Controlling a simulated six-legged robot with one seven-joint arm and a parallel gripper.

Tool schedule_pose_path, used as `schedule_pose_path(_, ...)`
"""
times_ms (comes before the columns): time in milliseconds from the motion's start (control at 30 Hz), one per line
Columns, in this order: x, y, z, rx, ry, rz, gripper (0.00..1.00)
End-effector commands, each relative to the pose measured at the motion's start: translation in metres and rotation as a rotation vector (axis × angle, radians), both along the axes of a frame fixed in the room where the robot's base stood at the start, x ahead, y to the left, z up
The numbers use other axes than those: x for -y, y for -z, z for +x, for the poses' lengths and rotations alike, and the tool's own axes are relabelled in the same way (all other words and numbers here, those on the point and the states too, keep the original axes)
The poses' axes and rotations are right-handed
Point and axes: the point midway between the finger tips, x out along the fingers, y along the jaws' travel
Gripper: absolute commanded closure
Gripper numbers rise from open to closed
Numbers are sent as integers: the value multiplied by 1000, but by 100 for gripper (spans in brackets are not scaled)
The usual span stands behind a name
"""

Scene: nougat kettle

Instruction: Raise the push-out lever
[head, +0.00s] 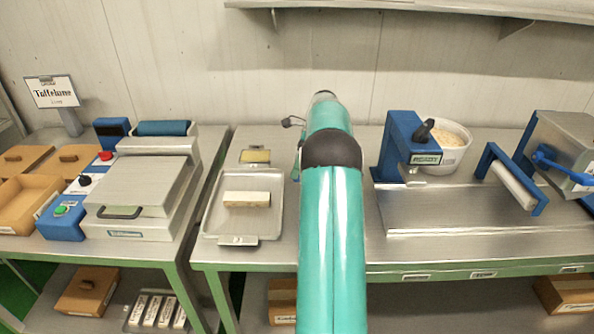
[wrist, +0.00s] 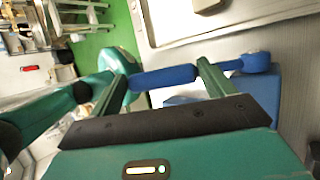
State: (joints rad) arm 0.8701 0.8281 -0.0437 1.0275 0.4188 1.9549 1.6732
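My gripper (wrist: 155,85) is open in the wrist view, with its two green fingers well apart. A blue bar with a rounded end (wrist: 256,62) crosses the view from the left finger to beyond the right finger. It looks like a lever; I cannot tell whether it touches the fingers. In the head view my teal arm reaches forward over the bench and hides my gripper. A blue lever (head: 560,165) shows on the steel box (head: 565,138) at the far right. I cannot tell whether it is the bar in the wrist view.
A steel tray (head: 212,215) with a pale bar (head: 247,199) lies left of my arm. A lidded machine (head: 140,190) stands on the left bench. Right of my arm are a blue press (head: 398,140), a white bowl (head: 455,155) and a roller (head: 512,186).

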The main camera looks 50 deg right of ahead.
Motion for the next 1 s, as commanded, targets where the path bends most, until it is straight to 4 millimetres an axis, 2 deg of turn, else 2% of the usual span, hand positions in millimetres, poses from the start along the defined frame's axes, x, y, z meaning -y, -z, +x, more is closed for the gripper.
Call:
schedule_pose_path(33, 0, 0, 0, 1, 0, -1, 8)
schedule_pose_path(67, 0, 0, 0, 0, 0, -1, 2)
schedule_pose_path(100, 0, 0, 0, 1, 0, -1, 2)
schedule_pose_path(467, 0, -6, 0, 1, -1, -1, 2)
schedule_pose_path(667, -1, -36, -1, 4, 0, -3, 2)
schedule_pose_path(1000, -36, -88, -44, 16, -1, -5, 2)
